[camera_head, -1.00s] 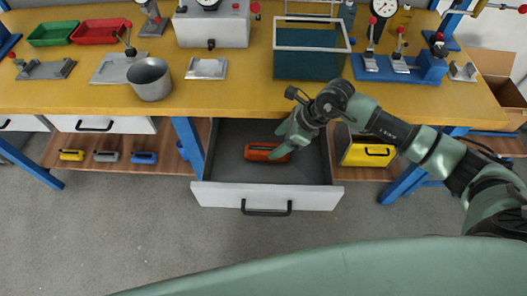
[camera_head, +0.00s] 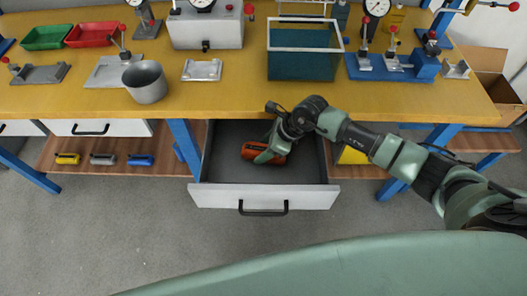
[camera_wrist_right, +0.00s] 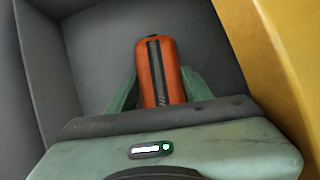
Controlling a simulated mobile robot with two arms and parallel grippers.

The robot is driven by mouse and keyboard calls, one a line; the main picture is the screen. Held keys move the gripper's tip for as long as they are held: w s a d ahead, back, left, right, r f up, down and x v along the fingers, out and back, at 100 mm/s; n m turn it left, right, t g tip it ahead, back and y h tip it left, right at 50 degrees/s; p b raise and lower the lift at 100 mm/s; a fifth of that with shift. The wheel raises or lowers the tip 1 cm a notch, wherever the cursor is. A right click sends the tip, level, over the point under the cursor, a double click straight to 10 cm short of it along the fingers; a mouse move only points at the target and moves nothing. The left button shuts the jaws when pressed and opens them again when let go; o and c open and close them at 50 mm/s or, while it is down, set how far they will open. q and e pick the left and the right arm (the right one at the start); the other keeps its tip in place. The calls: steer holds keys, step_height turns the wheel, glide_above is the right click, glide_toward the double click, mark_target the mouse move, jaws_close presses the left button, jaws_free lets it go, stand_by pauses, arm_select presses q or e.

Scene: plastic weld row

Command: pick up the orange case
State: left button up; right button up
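The orange case (camera_head: 250,152) lies in the open drawer under the bench. It has a dark zip-like strip along its top, seen in the right wrist view (camera_wrist_right: 155,75). My right gripper (camera_head: 267,148) reaches down into the drawer at the case. In the wrist view its green fingers (camera_wrist_right: 160,88) stand apart, one on each side of the case. Whether they touch it I cannot tell. The near end of the case is hidden behind the gripper body. My left gripper is not in view.
The drawer (camera_head: 262,197) is pulled out, with walls close around the gripper. The yellow bench top (camera_head: 230,100) overhangs its back. A yellow case (camera_head: 352,156) stands on the shelf to the right. Small yellow, grey and blue cases lie on the left shelf.

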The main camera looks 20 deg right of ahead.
mark_target(264, 149)
step_height(264, 149, up, 20)
steer(key=shift+b, duration=0.4)
stand_by(0.5)
